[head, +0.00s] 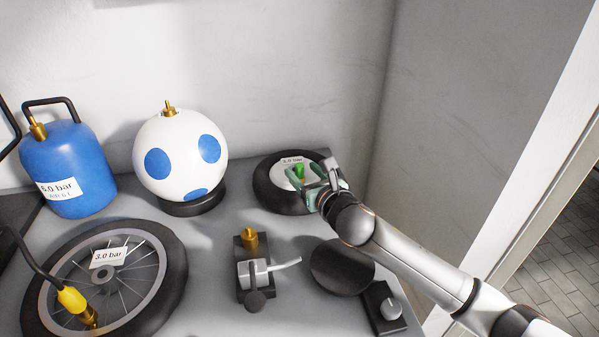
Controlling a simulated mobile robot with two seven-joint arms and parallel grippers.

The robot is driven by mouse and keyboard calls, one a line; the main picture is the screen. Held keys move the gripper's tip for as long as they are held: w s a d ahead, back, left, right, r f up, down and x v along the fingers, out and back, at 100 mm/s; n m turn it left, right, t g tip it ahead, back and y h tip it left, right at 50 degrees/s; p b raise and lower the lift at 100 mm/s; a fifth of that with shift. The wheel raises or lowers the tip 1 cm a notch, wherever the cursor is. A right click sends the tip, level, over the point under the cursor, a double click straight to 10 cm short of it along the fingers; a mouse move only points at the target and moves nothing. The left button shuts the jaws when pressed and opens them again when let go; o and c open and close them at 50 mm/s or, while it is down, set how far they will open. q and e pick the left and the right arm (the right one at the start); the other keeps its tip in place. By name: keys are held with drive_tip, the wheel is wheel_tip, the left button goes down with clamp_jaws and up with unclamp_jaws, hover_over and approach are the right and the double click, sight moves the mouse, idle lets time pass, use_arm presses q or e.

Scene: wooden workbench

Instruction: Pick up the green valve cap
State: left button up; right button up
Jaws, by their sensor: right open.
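The green valve cap (299,171) is small and upright, over the pale hub of a small black tyre (268,193) at the back right of the bench. A label reading about 2.0 bar lies just behind it. My right gripper (305,179) reaches in from the right, with its fingers open around or just beside the cap. I cannot tell whether the fingers touch it. The gripper hides the right part of the tyre. My left gripper is not in view.
A white ball with blue spots (181,153) and a blue tank (68,166) stand at the back left. A spoked wheel (142,268) lies at the front left. A brass valve fitting (250,240), a black disc (335,268) and a knob box (387,309) stand in front.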

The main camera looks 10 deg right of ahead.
drive_tip(key=b+x, duration=0.1)
drive_tip(key=x, duration=0.4)
drive_tip(key=shift+w+a+f, duration=0.1)
drive_tip(key=shift+w, duration=0.25)
clamp_jaws()
idle(0.3)
